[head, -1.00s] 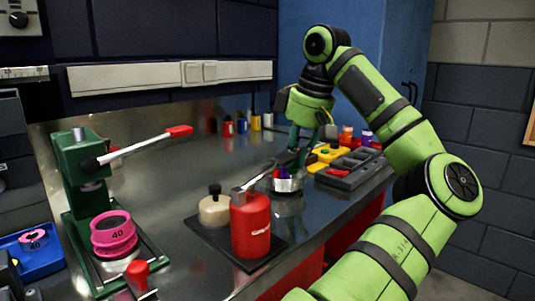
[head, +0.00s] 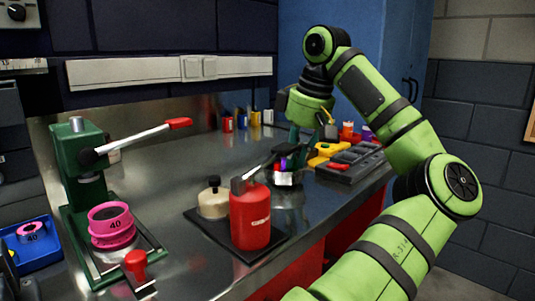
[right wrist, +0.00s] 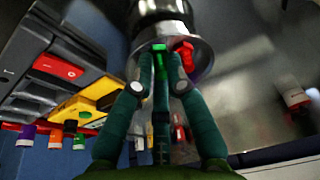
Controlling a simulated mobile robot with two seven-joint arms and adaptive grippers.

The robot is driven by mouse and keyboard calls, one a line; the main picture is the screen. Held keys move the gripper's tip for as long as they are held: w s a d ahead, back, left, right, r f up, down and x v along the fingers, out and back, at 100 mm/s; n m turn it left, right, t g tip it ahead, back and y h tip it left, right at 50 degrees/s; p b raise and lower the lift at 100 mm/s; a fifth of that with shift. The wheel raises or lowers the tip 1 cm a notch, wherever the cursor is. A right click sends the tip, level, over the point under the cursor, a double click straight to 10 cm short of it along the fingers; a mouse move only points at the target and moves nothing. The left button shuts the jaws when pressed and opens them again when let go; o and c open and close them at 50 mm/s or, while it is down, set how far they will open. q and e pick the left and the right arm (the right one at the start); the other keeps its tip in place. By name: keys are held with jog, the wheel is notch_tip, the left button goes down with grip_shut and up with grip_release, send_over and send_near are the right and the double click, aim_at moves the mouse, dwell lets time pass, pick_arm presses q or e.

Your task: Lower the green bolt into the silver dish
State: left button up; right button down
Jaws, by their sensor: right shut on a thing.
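The silver dish (head: 284,181) stands on the metal bench, right of the red bottle, partly covered by my right gripper in the head view. Blue and purple show at its rim there. In the right wrist view the dish (right wrist: 201,58) is at the top centre, with a red piece (right wrist: 185,53) inside. My right gripper (right wrist: 160,62) is shut on the green bolt (right wrist: 159,72), whose end shows between the fingertips over the dish. In the head view the gripper (head: 283,165) is at the dish opening and hides the bolt. My left gripper is out of view.
A red bottle (head: 250,220) and a cream container (head: 213,203) stand on a dark mat (head: 203,226), close left of the dish. A grey tray (head: 347,172) and yellow tool (head: 322,153) lie to its right. A green press (head: 81,185) stands far left.

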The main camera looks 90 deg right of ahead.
jog(key=shift+f, duration=0.3)
jog(key=c, duration=1.2)
grip_release()
jog(key=shift+s, duration=0.1)
jog(key=shift+o, duration=0.2)
